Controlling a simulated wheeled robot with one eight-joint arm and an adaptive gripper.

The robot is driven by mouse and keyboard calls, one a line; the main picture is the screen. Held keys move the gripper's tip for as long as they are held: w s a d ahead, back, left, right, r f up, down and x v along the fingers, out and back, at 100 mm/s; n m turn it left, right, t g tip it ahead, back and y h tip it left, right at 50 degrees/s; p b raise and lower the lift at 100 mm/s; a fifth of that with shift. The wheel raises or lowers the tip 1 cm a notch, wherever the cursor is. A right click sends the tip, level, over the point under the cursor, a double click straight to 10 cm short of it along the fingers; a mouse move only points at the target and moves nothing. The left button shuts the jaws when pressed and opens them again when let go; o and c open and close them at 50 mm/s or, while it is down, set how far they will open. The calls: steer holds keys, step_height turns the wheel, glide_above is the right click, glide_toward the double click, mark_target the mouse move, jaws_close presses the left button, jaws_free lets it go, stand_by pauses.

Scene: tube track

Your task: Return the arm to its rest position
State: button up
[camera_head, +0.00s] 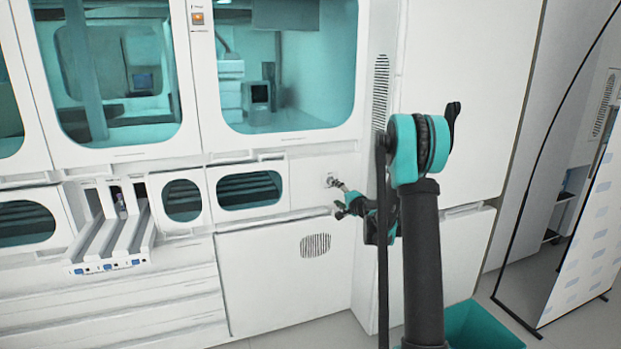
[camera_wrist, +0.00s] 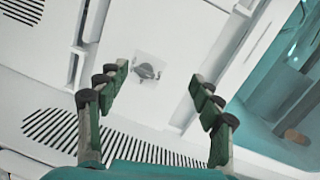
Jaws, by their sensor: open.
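My gripper (camera_head: 339,200) is in front of the white machine wall, right of centre in the head view, at the end of my black and teal arm. In the wrist view my gripper (camera_wrist: 158,75) has its two fingers spread wide apart with nothing between them. A small metal fitting (camera_wrist: 146,71) on a square wall plate shows beyond the fingertips. The same fitting (camera_head: 331,181) is close to the fingers in the head view; I cannot tell whether they touch it. My arm is extended toward the wall.
A white tube track (camera_head: 110,242) with sloped lanes sticks out of the machine at left. A teal bin (camera_head: 487,326) stands on the floor at lower right. Vents (camera_wrist: 62,125) mark the wall.

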steer(key=s+a+f+n+g, duration=0.1)
steer(key=s+a+n+g, duration=0.2)
steer(key=s, duration=1)
steer(key=s+a+f+n+g, duration=0.15)
steer(key=s+n+g, duration=0.3)
steer(key=s, duration=0.85)
steer(key=s+d+f+n+g+h, duration=0.1)
steer(key=s+d+f+h, duration=0.1)
steer(key=s, duration=0.7)
steer(key=s+d+f+n+g+h, duration=0.1)
steer(key=s+d+f, duration=0.3)
steer(key=s, duration=0.5)
steer(key=s+d+f+n+g+h, duration=0.1)
steer(key=s+d+f+h, duration=0.2)
steer(key=s, duration=0.6)
steer(key=shift+g+h, duration=0.35)
steer(key=shift+h, duration=0.05)
steer(key=shift+n, duration=0.25)
